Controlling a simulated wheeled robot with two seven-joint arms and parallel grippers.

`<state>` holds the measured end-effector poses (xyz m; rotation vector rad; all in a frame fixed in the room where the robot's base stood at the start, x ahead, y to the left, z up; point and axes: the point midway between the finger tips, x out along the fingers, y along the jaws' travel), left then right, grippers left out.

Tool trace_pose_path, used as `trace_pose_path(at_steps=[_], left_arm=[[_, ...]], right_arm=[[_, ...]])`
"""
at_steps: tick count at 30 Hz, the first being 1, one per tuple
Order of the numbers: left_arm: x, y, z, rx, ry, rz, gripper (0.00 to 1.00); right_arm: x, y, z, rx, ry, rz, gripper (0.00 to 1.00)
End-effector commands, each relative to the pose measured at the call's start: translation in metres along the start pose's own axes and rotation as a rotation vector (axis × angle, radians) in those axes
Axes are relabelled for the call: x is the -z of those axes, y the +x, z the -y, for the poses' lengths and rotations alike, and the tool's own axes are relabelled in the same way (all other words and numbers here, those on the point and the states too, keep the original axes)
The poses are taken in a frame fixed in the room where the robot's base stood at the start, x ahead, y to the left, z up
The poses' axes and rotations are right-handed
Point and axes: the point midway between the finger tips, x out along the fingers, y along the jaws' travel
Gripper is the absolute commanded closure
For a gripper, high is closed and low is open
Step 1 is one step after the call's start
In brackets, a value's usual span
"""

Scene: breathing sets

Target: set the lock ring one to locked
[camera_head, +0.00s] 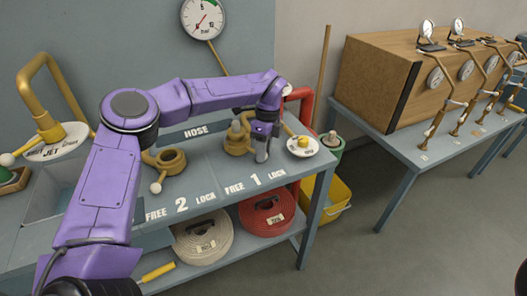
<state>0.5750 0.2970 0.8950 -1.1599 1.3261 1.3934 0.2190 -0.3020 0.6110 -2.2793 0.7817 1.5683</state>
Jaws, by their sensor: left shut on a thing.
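Lock ring one (236,147) is a brass ring on the grey bench, behind the label "FREE 1 LOCK" (255,183). A grey fitting stands up in its middle. My left gripper (261,156) points down at the ring's right side and is shut there. It hides the ring's lever, so I cannot see the lever's exact angle. Ring two (172,160) is a like brass ring to the left, with its white-knobbed lever (156,188) pointing to the front, toward the "FREE" side of its label. My right gripper is not in view.
A white dish with a yellow knob (303,144) stands close right of my gripper. A red pipe (305,97) rises behind it. A brass jet pipe (42,100) is at left. Coiled hoses (203,240) lie on the lower shelf. A gauge (203,18) hangs behind.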

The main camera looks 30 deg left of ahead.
Motion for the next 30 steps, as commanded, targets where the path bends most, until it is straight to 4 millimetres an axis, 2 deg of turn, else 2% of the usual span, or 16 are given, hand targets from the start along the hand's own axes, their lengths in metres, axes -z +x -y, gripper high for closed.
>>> trace_pose_path(at_steps=[2,3,5,6,13,16,20,24,30], left_arm=[[-0.001,-0.001,0.001,0.003,0.000,0.002,1.00],[-0.001,-0.001,0.001,0.003,0.000,0.002,0.66],[-0.001,-0.001,0.001,0.003,0.000,0.002,0.47],[-0.001,-0.001,0.001,0.003,0.000,0.002,0.44],[-0.001,0.000,0.000,0.001,0.001,0.001,0.44],[-0.001,-0.006,0.001,0.004,0.001,0.002,0.44],[-0.001,-0.032,0.001,0.006,-0.001,0.002,0.44],[-0.001,-0.068,0.001,0.007,-0.002,0.003,0.44],[-0.001,-0.100,0.001,0.004,-0.001,0.003,0.44]], right_arm=[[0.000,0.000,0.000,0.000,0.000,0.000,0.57],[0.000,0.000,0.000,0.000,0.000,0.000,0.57],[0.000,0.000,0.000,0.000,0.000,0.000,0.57],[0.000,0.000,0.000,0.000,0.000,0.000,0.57],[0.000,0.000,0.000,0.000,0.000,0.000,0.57],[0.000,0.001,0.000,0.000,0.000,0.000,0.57],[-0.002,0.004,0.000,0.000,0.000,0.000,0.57],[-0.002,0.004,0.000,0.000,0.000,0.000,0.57],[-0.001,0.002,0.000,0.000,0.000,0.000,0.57]])
